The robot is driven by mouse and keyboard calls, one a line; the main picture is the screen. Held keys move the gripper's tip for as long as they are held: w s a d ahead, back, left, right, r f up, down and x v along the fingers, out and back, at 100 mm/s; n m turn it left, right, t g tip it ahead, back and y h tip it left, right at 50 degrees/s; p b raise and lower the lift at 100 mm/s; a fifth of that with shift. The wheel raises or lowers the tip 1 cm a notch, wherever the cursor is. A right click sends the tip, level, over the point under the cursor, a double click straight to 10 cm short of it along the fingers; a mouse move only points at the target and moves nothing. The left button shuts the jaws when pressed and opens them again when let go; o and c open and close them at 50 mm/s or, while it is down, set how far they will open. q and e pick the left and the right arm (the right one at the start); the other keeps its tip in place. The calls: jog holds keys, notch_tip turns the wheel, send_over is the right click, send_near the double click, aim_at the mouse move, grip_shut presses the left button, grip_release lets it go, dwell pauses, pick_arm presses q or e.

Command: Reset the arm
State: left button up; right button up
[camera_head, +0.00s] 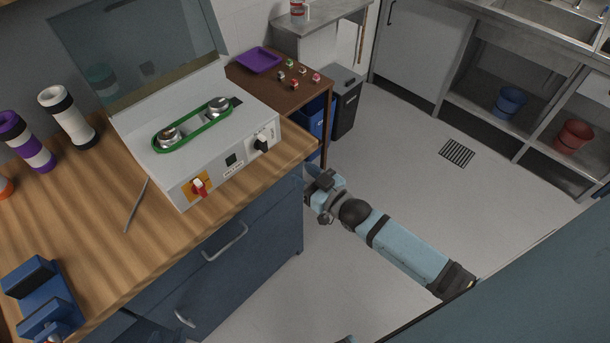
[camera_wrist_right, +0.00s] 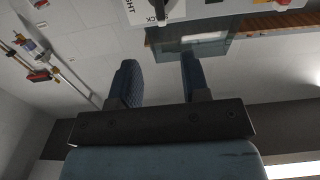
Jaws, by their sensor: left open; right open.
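My right arm (camera_head: 405,250) reaches in from the lower right in the head view, over the floor. Its hand end (camera_head: 322,186) is beside the right corner of the wooden workbench (camera_head: 85,235); the fingers are hard to make out there. In the right wrist view, my right gripper (camera_wrist_right: 160,75) is open, with two dark blue fingers apart and nothing between them. Part of the grey machine (camera_wrist_right: 195,10) shows upside down beyond the fingers. My left gripper is not in the head view.
On the bench stand the grey machine with a green belt track (camera_head: 192,124), a purple-white cylinder (camera_head: 27,142), a white-black cylinder (camera_head: 68,117), a thin rod (camera_head: 136,205) and a blue vise-like fixture (camera_head: 45,295). A black bin (camera_head: 345,102) stands behind. The floor (camera_head: 400,160) is clear.

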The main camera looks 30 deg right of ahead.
dwell(0.4)
jog(key=s+a+f+g+h+p, duration=0.1)
jog(key=s+f+g, duration=0.2)
jog(key=s, duration=0.7)
jog(key=s+a+f+m+g+h, duration=0.1)
jog(key=s+a+f+g+h, duration=0.1)
jog(key=s, duration=0.8)
jog(key=shift+s+a+f+g+p, duration=0.15)
jog(key=shift+s+f+g+p, duration=0.25)
jog(key=shift+f, duration=0.4)
jog(key=shift+w, duration=0.1)
